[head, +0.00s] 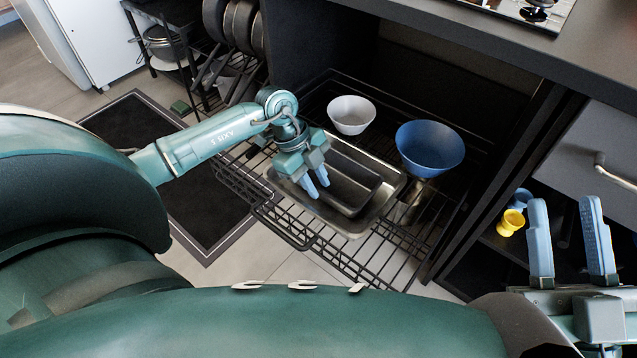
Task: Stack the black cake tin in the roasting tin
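The silver roasting tin (389,207) sits on the pulled-out wire rack in the open cabinet. The black cake tin (357,186) is a dark rectangular tin lying inside the roasting tin; its left part is partly hidden by my gripper. My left gripper (320,191) is over the left side of the two tins, fingers pointing down. Its two blue fingers are apart, with no tin visibly held between them. My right gripper (570,240) is at the right edge of the view, open and empty, fingers pointing up.
A white bowl (351,114) and a blue bowl (430,147) stand on the wire rack (377,263) behind the tins. Yellow and blue cups (511,222) are in the right compartment. The rack's front is bare. Pans hang at upper left.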

